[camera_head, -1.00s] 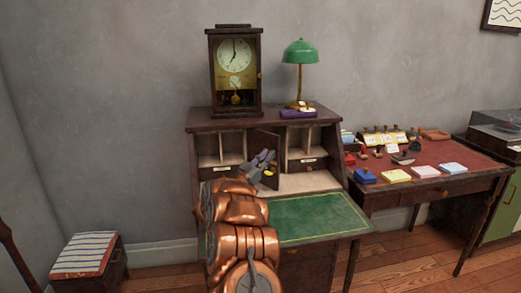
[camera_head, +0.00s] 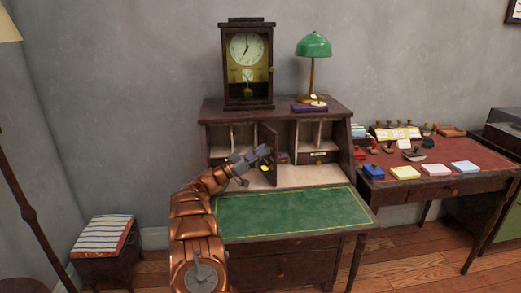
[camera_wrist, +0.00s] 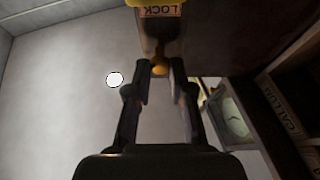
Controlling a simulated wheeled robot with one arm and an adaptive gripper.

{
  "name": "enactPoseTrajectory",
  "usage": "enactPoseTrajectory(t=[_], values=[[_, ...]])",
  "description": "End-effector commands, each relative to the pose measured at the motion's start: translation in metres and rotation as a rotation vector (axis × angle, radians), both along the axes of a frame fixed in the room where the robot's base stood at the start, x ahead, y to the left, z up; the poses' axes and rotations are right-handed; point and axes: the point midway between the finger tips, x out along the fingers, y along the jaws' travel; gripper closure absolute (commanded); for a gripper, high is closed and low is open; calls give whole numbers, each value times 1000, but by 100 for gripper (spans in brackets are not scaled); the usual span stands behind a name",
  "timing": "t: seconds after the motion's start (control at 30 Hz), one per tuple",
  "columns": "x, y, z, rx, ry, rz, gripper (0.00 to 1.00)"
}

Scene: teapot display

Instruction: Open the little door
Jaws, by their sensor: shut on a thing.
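The little door (camera_head: 268,140) is a dark brown panel in the middle of the writing desk's row of compartments. It stands swung outward, seen nearly edge-on in the head view, with its compartment partly showing to its right. My gripper (camera_head: 264,151) is at the door's front. In the wrist view, my gripper (camera_wrist: 160,70) has its two fingertips on either side of a small brass knob (camera_wrist: 160,69) and is shut on it. A yellow "LOCK" label (camera_wrist: 160,11) shows upside down above the knob.
The green desk top (camera_head: 290,212) is clear below my arm. A clock (camera_head: 247,65) and a green lamp (camera_head: 313,46) stand on top of the desk. Open pigeonholes and a small labelled drawer (camera_head: 318,157) are to the right of the door.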

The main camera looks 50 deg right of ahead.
Motion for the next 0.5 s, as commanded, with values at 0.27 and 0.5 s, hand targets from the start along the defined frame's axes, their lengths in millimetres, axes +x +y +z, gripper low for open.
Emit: enactPoseTrajectory(t=[0.27, 0.5], values=[[-6, -2, 2, -4, -5, -72, 100], [-8, -2, 0, -1, -1, -98, 100]])
